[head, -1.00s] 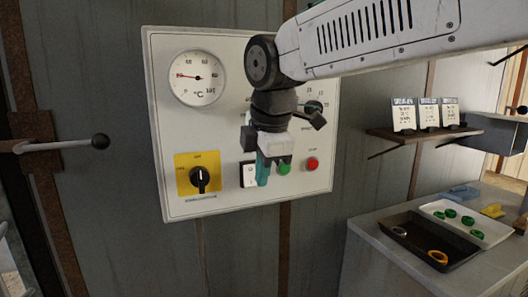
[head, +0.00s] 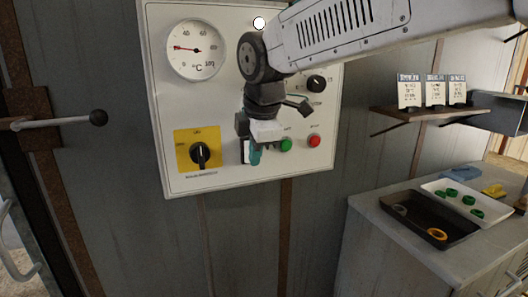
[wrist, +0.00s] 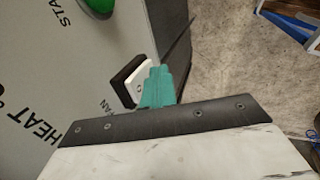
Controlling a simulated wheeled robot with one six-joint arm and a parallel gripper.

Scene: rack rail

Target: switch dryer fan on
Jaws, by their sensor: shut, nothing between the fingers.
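The fan switch (head: 244,151) is a small black and white rocker low on the white control panel (head: 215,110), partly hidden behind my gripper in the head view. In the wrist view the switch (wrist: 128,82) shows beside the word FAN. My gripper (head: 255,156) has teal fingers, shut and empty, in front of the panel just right of the switch. In the wrist view the fingertips (wrist: 160,85) overlap the right edge of the switch; I cannot tell whether they touch it. Which way the rocker is tipped is unclear.
A yellow-backed rotary knob (head: 199,152) is left of the switch; a green button (head: 285,145) and a red button (head: 314,140) are right of it. A black knob (head: 316,84) and a round white lamp (head: 259,22) sit higher. A lever (head: 97,118) sticks out at left.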

